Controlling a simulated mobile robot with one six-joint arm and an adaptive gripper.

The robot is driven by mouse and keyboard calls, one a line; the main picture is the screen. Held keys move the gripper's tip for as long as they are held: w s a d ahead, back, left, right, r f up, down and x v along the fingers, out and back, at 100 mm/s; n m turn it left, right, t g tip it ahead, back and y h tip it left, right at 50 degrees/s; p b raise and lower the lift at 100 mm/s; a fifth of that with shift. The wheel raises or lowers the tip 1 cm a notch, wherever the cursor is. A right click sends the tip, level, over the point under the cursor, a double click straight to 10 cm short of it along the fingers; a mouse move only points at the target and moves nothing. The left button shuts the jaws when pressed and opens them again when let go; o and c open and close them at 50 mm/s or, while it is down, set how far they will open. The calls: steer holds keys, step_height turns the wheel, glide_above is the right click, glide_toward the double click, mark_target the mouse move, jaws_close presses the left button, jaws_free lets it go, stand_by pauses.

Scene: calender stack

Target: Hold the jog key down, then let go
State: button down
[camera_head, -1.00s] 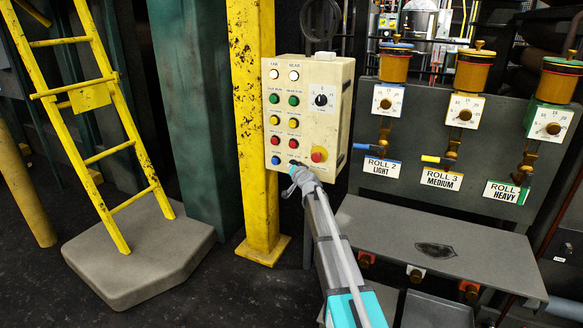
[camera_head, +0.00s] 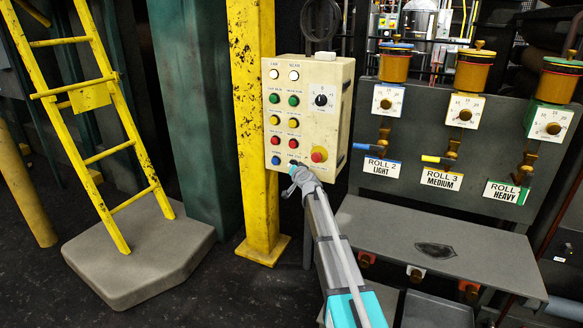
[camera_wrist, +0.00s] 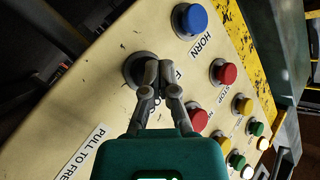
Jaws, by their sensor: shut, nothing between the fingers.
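I cannot tell how far the key is pressed.
Red buttons (camera_wrist: 223,73) and several yellow, green and white ones lie near my fingers. A red emergency knob (camera_head: 319,154) sits right of the key. A yellow post (camera_head: 255,120) stands left of the box. A grey shelf (camera_head: 390,225) lies lower right.

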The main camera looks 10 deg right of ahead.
steer(key=shift+s+a, duration=0.1)
steer(key=shift+s, duration=0.05)
steer(key=shift+s+a, duration=0.45)
steer(key=shift+s, duration=0.15)
steer(key=shift+s+a, duration=0.75)
steer(key=shift+s, duration=0.3)
steer(key=shift+s+a, duration=0.75)
steer(key=shift+s, duration=0.25)
